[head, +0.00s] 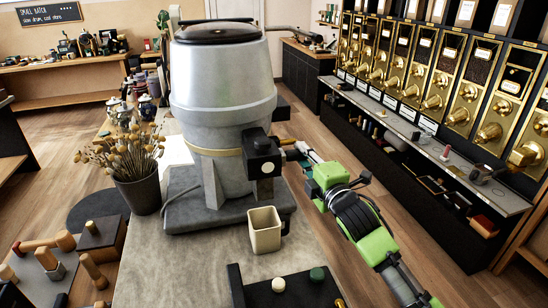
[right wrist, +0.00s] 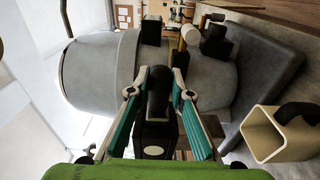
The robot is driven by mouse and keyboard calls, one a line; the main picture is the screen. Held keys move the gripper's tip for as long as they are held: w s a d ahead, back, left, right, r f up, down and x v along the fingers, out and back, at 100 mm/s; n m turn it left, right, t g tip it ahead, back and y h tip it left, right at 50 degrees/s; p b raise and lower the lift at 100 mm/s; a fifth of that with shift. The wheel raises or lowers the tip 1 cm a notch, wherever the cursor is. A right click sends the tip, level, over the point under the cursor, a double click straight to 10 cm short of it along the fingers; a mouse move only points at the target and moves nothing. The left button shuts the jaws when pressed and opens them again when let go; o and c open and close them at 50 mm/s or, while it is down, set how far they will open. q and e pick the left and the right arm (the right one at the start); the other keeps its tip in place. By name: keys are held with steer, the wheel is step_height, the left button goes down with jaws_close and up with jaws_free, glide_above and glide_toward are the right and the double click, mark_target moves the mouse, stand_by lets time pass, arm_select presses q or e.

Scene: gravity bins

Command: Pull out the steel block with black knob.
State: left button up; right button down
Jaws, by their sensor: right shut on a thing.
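My right gripper (head: 300,150) reaches in from the right in the head view, beside the grey machine (head: 222,85). In the right wrist view my right gripper (right wrist: 158,92) has its two teal-padded fingers closed around a dark rounded black knob (right wrist: 158,84), in front of the machine's body (right wrist: 92,75). The steel block behind the knob is not clearly made out; the knob and fingers cover that spot. In the head view the knob is too small to tell from the gripper tips. My left gripper is not in view.
The machine has a black housing (head: 262,155) on its front. A cream open-topped bin (head: 265,230) stands close below, also in the right wrist view (right wrist: 258,137). A pot of dried flowers (head: 137,185) is left. A dark tray (head: 292,292) lies at the front; gold-fronted gravity bins (head: 440,75) line the right.

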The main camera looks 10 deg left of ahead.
steer(key=shift+d, duration=0.1)
steer(key=w+d+p, duration=0.2)
steer(key=w+d, duration=0.2)
steer(key=d, duration=0.5)
steer(key=shift+d, duration=0.2)
stand_by(0.8)
